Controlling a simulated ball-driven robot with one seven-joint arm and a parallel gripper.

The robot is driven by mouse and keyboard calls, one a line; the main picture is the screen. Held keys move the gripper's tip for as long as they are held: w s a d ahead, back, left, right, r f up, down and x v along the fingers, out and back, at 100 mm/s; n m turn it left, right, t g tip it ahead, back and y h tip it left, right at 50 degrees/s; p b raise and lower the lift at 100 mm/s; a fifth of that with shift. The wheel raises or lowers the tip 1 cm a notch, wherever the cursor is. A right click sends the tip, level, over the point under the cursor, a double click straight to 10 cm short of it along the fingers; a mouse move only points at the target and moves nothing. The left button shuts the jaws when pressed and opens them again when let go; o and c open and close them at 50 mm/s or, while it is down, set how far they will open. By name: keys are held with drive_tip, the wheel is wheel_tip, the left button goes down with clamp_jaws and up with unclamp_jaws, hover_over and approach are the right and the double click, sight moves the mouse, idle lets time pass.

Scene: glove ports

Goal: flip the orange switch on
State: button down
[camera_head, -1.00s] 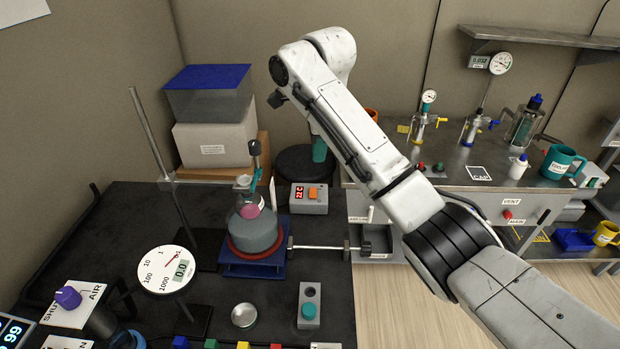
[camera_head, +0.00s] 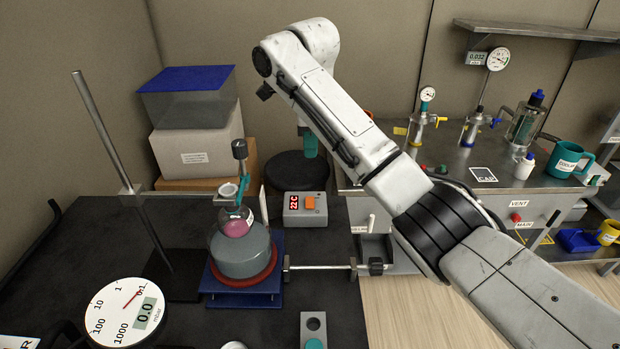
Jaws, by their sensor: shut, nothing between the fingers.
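The orange switch (camera_head: 310,203) is a small rocker on the sloped top of a grey control box (camera_head: 305,220), right of a red display reading 22C. The box stands at the back right of the black bench. My gripper (camera_head: 310,150) shows only as a teal tip below my white arm link. It is shut and empty. In the picture it is above the switch, with a clear gap between them. My arm link hides the rest of the gripper and the wrist. I cannot tell the exact tilt of the rocker.
A flask (camera_head: 243,250) in a clamp stands on a blue-based stand left of the control box. A horizontal rod (camera_head: 318,267) crosses in front of the box. A pressure dial (camera_head: 125,312) is at the front left. Stacked boxes (camera_head: 197,150) stand behind.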

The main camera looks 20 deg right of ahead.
sight(310, 197)
drive_tip(key=f, duration=0.4)
drive_tip(key=w+f+b, duration=0.1)
drive_tip(key=f, duration=0.4)
drive_tip(key=f+b, duration=0.1)
drive_tip(key=f, duration=0.3)
drive_tip(key=shift+w+d+f, duration=0.2)
drive_tip(key=shift+d+f, duration=0.05)
drive_tip(key=shift+f, duration=0.15)
drive_tip(key=shift+w+r+p, duration=0.15)
drive_tip(key=shift+p, duration=0.55)
drive_tip(key=shift+w+f, duration=0.1)
drive_tip(key=shift+f, duration=0.2)
drive_tip(key=shift+s+r+p, duration=0.2)
drive_tip(key=shift+p, duration=0.4)
drive_tip(key=shift+s+a+p, duration=0.2)
drive_tip(key=shift+s+p, duration=0.35)
drive_tip(key=shift+p, duration=0.6)
